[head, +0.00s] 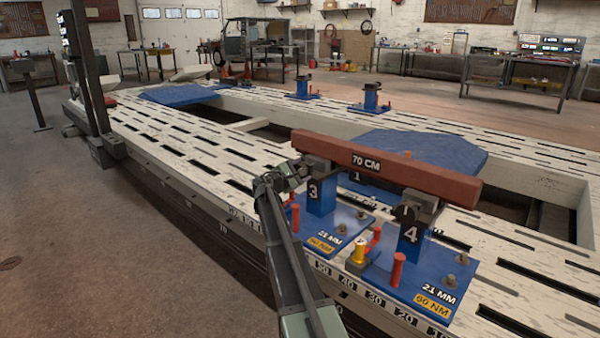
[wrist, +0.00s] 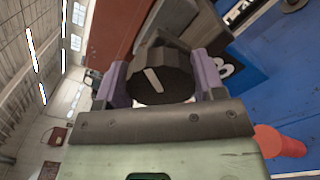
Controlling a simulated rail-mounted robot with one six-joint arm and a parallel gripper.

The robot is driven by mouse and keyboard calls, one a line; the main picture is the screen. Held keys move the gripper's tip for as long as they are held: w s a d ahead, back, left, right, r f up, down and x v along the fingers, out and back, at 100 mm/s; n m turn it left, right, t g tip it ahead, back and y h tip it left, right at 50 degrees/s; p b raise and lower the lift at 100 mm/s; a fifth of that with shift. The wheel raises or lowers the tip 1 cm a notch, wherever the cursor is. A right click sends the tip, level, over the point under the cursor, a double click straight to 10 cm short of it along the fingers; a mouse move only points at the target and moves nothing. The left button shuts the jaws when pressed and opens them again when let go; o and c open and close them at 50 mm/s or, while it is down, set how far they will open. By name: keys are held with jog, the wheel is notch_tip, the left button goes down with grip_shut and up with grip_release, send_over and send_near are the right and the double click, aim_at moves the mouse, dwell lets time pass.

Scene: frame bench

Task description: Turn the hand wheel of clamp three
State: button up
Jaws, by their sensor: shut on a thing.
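Clamp three (head: 321,198) is a blue post marked 3 on a blue base plate, at the centre of the head view. Its hand wheel (wrist: 165,68) is a dark, faceted knob with a pale stripe slanting across its face, seen in the wrist view. My gripper (wrist: 160,82) is shut on the wheel, with one purple-grey finger on each side. In the head view my gripper (head: 297,170) reaches the left side of the clamp's head, and the wheel is hidden there. A red-brown beam (head: 385,165) marked 70 CM rests across clamps three and four.
Clamp four (head: 411,243) stands to the right on its own blue plate. Red pins (head: 397,270) and a yellow-topped part (head: 358,250) stand near the plates. The slotted white frame bench (head: 200,165) extends behind. Open floor (head: 90,260) lies to the left.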

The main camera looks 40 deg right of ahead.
jog(key=m, duration=0.6)
jog(key=shift+s+f, duration=0.1)
jog(key=m, duration=0.6)
jog(key=shift+f+m, duration=0.1)
jog(key=shift+m, duration=0.3)
jog(key=m, duration=1.2)
jog(key=shift+f+b, duration=0.1)
jog(key=shift+b, duration=0.2)
jog(key=shift+m, duration=0.3)
jog(key=o, duration=0.9)
jog(key=shift+w, duration=0.2)
jog(key=shift+o, duration=0.2)
jog(key=shift+a, duration=0.1)
